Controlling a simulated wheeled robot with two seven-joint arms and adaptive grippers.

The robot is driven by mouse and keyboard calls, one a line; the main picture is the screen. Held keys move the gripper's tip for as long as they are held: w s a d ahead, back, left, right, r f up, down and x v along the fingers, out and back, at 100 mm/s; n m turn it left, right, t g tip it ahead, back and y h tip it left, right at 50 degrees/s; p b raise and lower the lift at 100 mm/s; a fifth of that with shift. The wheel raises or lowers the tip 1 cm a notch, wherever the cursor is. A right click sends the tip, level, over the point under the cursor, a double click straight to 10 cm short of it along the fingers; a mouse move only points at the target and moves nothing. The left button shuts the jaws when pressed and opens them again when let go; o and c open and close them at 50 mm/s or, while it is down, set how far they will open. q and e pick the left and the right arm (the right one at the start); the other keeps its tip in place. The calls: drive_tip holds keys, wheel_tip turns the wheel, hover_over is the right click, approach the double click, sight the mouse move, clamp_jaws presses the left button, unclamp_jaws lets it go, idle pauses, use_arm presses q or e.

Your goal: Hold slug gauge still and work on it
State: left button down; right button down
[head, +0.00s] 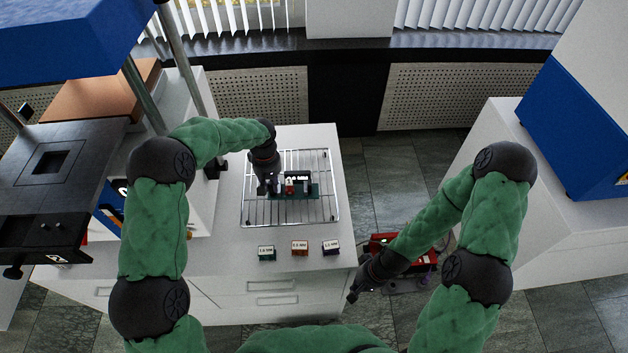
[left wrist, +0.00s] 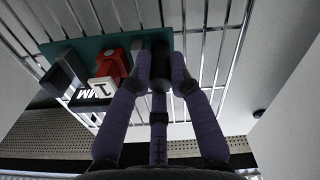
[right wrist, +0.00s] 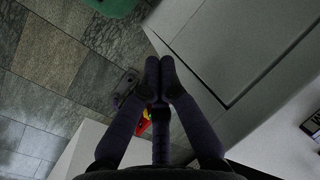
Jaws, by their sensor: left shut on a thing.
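The slug gauge (head: 307,194) has a dark green base plate with small black, red and white parts on it. It sits on a wire rack on the white cabinet. In the left wrist view its green plate (left wrist: 108,47) carries a red part, a white block and a lettered label. My left gripper (head: 268,186) is at the gauge's left end, its fingers shut around a dark upright part of it (left wrist: 159,78); the grasped part is mostly hidden. My right gripper (head: 354,293) hangs low beside the cabinet's front right corner, away from the gauge. Its fingertips (right wrist: 159,68) are together and empty.
The wire rack (head: 247,213) lies on the cabinet top. A press (head: 60,160) stands left. A red item (head: 385,243) is beyond the cabinet's right edge.

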sight(308, 186)
drive_tip(key=w+d+r+m, duration=0.2)
drive_tip(key=d, duration=0.4)
drive_tip(key=w+r+m+y, duration=0.1)
drive_tip(key=w+r+m, duration=0.15)
drive_tip(key=w, duration=0.35)
drive_tip(key=w+r+m+y, duration=0.1)
drive_tip(key=w+m+y, duration=0.15)
drive_tip(key=w, duration=0.45)
drive_tip(key=w+a+r+m+y, duration=0.25)
drive_tip(key=w+r+m, duration=0.55)
drive_tip(key=w+r, duration=0.7)
drive_tip(key=shift+t+h, duration=0.3)
drive_tip(key=x, duration=0.6)
drive_tip(key=a+r+x, duration=0.1)
drive_tip(key=x, duration=0.2)
drive_tip(key=shift+w+a+f, duration=0.1)
drive_tip(key=shift+a+f, duration=0.05)
drive_tip(key=shift+f, duration=0.1)
drive_tip(key=a, duration=0.3)
drive_tip(key=shift+w+a+f, duration=0.1)
drive_tip(key=shift+a+f, duration=0.05)
drive_tip(key=shift+a, duration=0.5)
drive_tip(key=shift+a, duration=0.1)
